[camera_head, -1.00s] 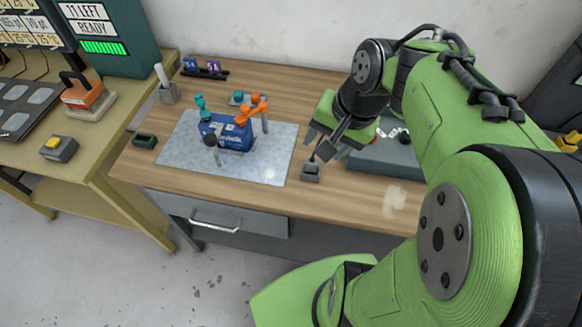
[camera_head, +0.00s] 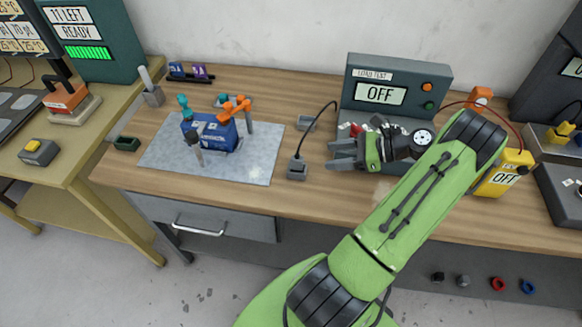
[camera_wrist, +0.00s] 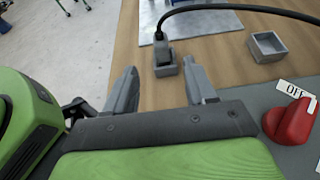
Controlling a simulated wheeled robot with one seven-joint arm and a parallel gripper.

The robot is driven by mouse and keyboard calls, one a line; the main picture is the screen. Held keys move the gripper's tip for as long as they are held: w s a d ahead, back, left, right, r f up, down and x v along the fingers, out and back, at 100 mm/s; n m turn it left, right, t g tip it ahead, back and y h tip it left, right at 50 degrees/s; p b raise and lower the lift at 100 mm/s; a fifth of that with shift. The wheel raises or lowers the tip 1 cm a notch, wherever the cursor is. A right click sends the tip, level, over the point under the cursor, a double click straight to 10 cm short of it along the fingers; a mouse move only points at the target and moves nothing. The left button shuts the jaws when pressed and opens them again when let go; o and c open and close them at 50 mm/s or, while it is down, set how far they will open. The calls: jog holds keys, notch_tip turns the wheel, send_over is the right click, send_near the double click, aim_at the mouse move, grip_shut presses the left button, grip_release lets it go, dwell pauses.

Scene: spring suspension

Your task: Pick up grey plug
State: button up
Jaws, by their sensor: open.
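The grey plug (camera_head: 297,161) sits upright in a small grey holder (camera_head: 297,174) on the bench, right of the metal mat. A black cable runs from it toward the load test box. In the wrist view the plug (camera_wrist: 163,48) and its holder (camera_wrist: 167,70) lie ahead, roughly in line with the gap between my fingers. My gripper (camera_head: 334,156) is open and empty, pointing left toward the plug from its right side. The fingertips look apart from the plug; the exact distance and height are hard to judge.
An empty grey holder (camera_head: 306,123) stands behind the plug. The load test box (camera_head: 396,84) reads OFF, with a red switch (camera_wrist: 291,122) near my gripper. A blue block assembly (camera_head: 210,133) stands on the mat (camera_head: 165,158). A yellow meter (camera_head: 503,174) is at right.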

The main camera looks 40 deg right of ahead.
aim_at(297, 164)
jog(key=b+x, duration=0.2)
jog(key=x, duration=1.1)
jog(key=shift+w+b, duration=0.15)
jog(key=shift+b, duration=0.25)
jog(key=c, duration=1)
grip_shut()
jog(key=shift+r, duration=0.15)
